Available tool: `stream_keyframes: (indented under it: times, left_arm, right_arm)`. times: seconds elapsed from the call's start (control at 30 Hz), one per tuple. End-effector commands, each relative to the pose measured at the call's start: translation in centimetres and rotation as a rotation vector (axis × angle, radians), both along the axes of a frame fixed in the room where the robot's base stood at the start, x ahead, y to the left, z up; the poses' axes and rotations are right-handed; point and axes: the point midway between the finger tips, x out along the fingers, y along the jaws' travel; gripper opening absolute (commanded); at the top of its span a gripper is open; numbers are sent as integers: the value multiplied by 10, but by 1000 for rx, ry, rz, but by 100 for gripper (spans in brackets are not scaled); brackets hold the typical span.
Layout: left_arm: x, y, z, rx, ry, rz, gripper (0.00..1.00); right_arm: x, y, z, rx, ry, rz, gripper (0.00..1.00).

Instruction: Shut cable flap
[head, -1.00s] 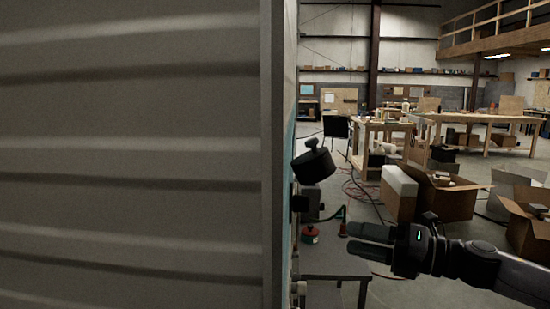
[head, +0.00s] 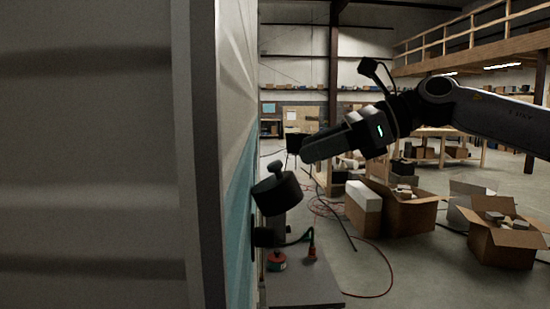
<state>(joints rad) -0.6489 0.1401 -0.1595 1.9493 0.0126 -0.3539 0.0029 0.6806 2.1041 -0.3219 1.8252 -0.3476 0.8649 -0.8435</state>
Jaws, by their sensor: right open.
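The camper's side wall (head: 238,150) is seen almost edge-on, with a blue band low on it. A dark round piece (head: 277,193) with a small knob on top sticks out from this wall, tilted; it looks like the cable flap, standing open. A small black fitting (head: 264,237) sits just below it on the wall. My right gripper (head: 308,152) is open and empty, up and to the right of the round piece, apart from it in the picture, fingers pointing left toward the wall. The gap between its fingers is hard to see. My left gripper is out of view.
A grey low table (head: 300,288) beside the wall carries a red-and-green round item (head: 277,261) and a red-ended dark cable (head: 312,250). Open cardboard boxes (head: 410,212) and a red hose (head: 385,270) lie on the floor to the right.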

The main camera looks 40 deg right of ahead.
Motion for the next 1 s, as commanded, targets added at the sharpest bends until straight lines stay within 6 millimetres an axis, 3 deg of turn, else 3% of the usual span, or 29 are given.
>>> stream_keyframes:
  times: [0.43, 0.97, 1.0]
  left_arm:
    - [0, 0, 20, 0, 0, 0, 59]
    - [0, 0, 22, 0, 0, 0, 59]
    - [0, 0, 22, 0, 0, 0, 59]
  right_arm:
    - [39, 29, -19, 4, 4, 3, 55]
    - [47, 34, -24, 5, 2, 1, 55]
    - [47, 34, -24, 5, 2, 1, 42]
